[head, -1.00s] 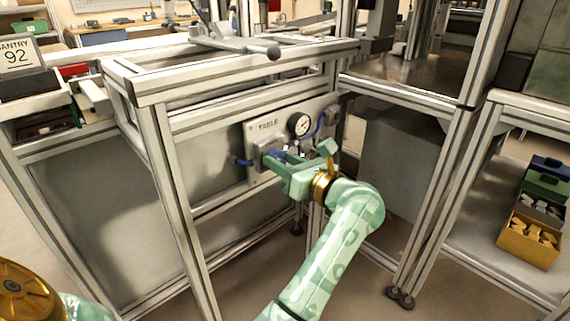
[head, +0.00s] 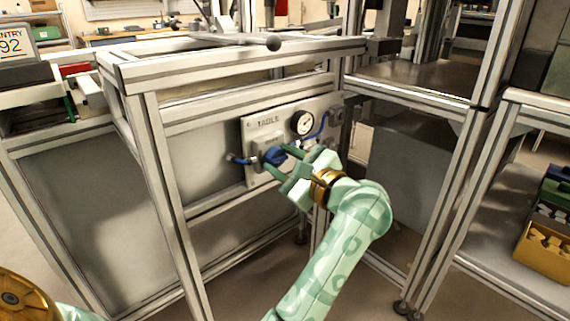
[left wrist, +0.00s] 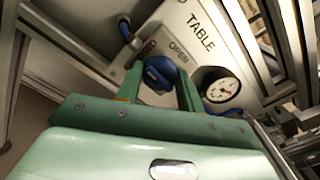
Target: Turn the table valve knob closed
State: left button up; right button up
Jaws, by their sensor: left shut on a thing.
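The blue valve knob (head: 273,156) sits on the grey panel marked TABLE (head: 258,124), on the side of the metal frame. In the left wrist view the knob (left wrist: 158,72) lies between the two green fingers, below the word OPEN. My left gripper (head: 276,161) is shut on the knob, with one finger on each side of it; it also shows in the left wrist view (left wrist: 160,78). The fingers hide part of the knob's edges. My right gripper is not in view.
A round gauge (head: 304,122) and blue tubing (head: 322,127) sit on the panel right of the knob. A frame post (head: 164,180) stands to the left. A shelf with a yellow bin (head: 543,252) is at the far right.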

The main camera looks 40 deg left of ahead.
pick_arm(q)
jog(key=shift+f, duration=0.15)
dwell(0.4)
jog(key=o, duration=1)
jog(key=shift+d, duration=0.1)
